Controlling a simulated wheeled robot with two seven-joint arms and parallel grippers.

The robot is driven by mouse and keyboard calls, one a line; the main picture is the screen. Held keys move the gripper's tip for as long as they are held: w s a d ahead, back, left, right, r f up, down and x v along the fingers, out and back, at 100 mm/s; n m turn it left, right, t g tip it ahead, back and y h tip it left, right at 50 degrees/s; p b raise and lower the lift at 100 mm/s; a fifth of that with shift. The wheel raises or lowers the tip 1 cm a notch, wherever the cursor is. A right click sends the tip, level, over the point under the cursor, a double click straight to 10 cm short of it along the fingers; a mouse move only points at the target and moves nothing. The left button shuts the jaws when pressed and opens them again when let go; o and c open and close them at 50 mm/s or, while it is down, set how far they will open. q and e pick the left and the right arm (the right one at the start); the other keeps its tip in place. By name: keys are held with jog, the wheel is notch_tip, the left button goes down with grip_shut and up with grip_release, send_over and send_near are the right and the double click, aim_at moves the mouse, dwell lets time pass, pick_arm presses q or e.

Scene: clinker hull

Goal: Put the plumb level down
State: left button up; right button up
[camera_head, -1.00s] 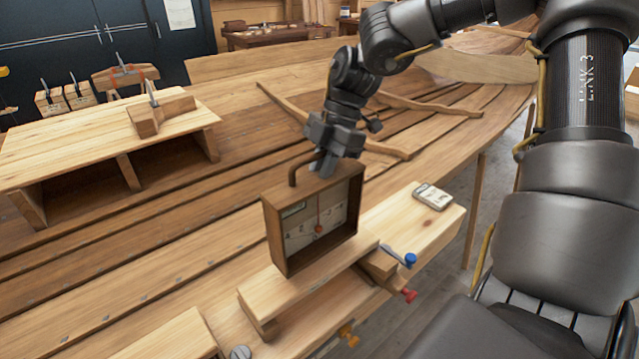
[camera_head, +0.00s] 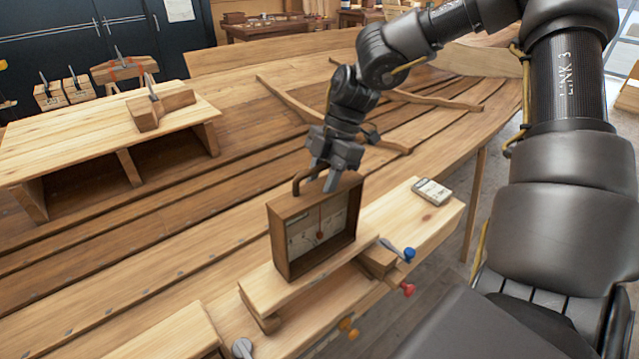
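The plumb level is a dark wooden box frame (camera_head: 276,240) with a pale dial face, a red pointer and a curved handle (camera_head: 298,183) on top. It stands upright on a light wooden board (camera_head: 265,286) and appears to rest on it. My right gripper (camera_head: 326,180) is at the handle, its fingers apart on either side of it. The far side of the handle is partly hidden by the fingers. My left gripper is not in view.
The board lies on a plank with clamps, a blue-tipped handle (camera_head: 409,255) and a red knob (camera_head: 408,290) beside it. A small pale device (camera_head: 432,191) lies at right. A wooden stand (camera_head: 70,150) with a plane-like tool (camera_head: 160,107) is at left.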

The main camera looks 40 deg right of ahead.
jog(key=shift+r, duration=0.1)
jog(key=b+v, duration=0.3)
jog(key=v, duration=0.9)
jog(key=shift+a, duration=0.1)
